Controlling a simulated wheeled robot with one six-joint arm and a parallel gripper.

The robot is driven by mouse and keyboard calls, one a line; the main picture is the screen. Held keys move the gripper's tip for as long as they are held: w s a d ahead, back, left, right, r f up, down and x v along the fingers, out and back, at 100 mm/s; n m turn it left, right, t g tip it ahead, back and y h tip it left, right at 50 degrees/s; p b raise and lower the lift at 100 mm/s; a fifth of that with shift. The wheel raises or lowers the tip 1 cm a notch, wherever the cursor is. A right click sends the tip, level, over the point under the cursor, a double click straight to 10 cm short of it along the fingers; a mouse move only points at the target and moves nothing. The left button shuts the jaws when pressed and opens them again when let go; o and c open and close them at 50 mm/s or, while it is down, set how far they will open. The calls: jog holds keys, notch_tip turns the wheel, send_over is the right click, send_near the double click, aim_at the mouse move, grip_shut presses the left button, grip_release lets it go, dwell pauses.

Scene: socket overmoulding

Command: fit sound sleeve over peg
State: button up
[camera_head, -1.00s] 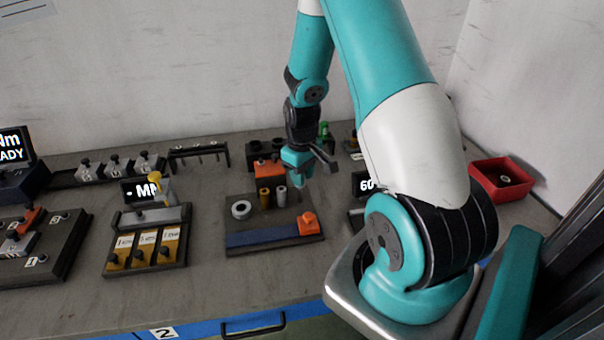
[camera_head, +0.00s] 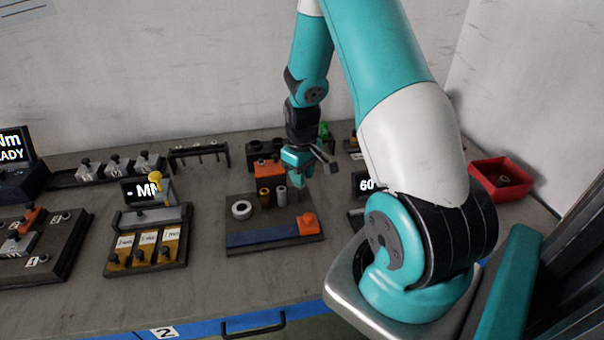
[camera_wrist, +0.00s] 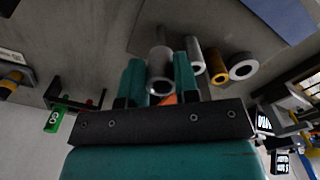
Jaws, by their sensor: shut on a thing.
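My gripper (camera_head: 302,174) is over the back right of the dark fixture board (camera_head: 275,243). In the wrist view its teal fingers (camera_wrist: 160,82) are shut on a grey hollow sleeve (camera_wrist: 160,66), with the open end facing the camera. A silver sleeve (camera_wrist: 198,58), a brass sleeve (camera_wrist: 215,68) and a pale ring (camera_wrist: 242,67) stand beside it, apart from the fingers. In the head view the brass sleeve (camera_head: 264,197), silver sleeve (camera_head: 281,196) and ring (camera_head: 241,209) are left of my gripper. I cannot tell whether a peg is inside the held sleeve.
An orange block (camera_head: 268,170) stands behind the sleeves, and an orange piece (camera_head: 308,223) sits at the board's front right. A display (camera_head: 364,184) is close on the right. A red bin (camera_head: 503,180) is farther right. Bare table lies in front of the board.

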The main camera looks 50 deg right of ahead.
jog(key=shift+f+b, duration=2.15)
jog(key=shift+f, duration=0.95)
jog(key=o, duration=0.9)
notch_tip(320, 180, up, 18)
jog(key=shift+f, duration=0.2)
jog(key=shift+a, duration=0.1)
jog(key=a+r+n+y, duration=0.1)
jog(key=a+r+n, duration=0.15)
jog(key=a, duration=0.75)
jog(key=s+a+r+n+y, duration=0.1)
jog(key=s+a, duration=0.4)
jog(key=a, duration=0.2)
jog(key=s+a+r+n+y, duration=0.1)
jog(key=s+a+r+n, duration=0.1)
jog(key=s+a, duration=0.3)
jog(key=s+a+r+n+y, duration=0.1)
jog(key=s+a+r, duration=0.1)
jog(key=s+a, duration=0.4)
jog(key=shift+a+r+n, duration=0.15)
jog(key=shift+a, duration=0.8)
jog(key=shift+a+r+n, duration=0.1)
jog(key=shift+a, duration=0.8)
